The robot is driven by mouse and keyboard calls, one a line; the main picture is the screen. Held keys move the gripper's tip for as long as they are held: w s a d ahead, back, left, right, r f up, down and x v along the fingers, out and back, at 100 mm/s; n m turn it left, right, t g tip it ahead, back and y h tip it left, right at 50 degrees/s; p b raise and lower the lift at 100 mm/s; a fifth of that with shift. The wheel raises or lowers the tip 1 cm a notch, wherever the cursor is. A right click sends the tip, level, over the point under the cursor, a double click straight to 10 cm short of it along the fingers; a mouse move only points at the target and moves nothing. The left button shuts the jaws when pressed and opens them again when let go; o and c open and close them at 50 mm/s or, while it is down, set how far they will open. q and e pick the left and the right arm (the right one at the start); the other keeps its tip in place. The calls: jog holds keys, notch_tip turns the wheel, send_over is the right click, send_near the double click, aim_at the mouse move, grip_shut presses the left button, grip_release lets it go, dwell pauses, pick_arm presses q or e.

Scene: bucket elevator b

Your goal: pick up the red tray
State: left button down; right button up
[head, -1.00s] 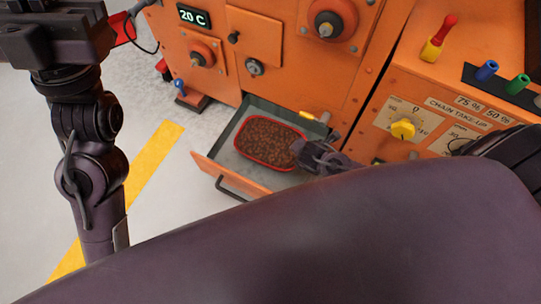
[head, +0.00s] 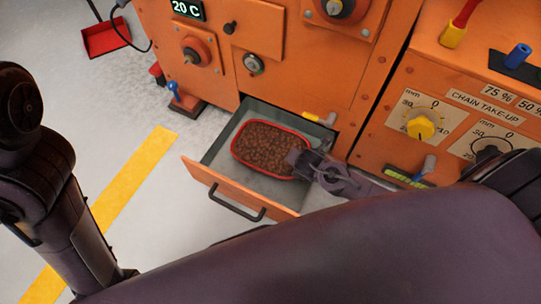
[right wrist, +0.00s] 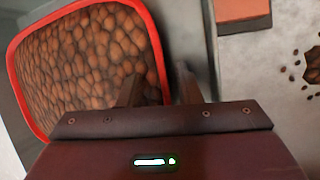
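The red tray (head: 238,157), filled with brown pellets, lies in the open orange-fronted drawer (head: 213,190). In the right wrist view the tray's red rim (right wrist: 153,45) fills the upper left. My right gripper (head: 293,157) is at the tray's right end in the head view. In the right wrist view the right gripper (right wrist: 159,84) has its fingers apart, one over the pellets inside the tray and one outside, with the rim between them. The fingers' contact with the rim is not clear. My left gripper is out of view; only left arm links show.
The orange machine (head: 310,75) with knobs rises behind the drawer. A panel with a yellow dial (head: 421,128) stands at the right. A red dustpan (head: 105,38) lies on the floor at upper left. The floor left of the drawer is clear, with a yellow stripe (head: 130,185).

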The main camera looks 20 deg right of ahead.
jog(key=shift+w+d+f, duration=0.1)
jog(key=shift+w+f, duration=0.05)
jog(key=shift+f, duration=0.15)
grip_shut()
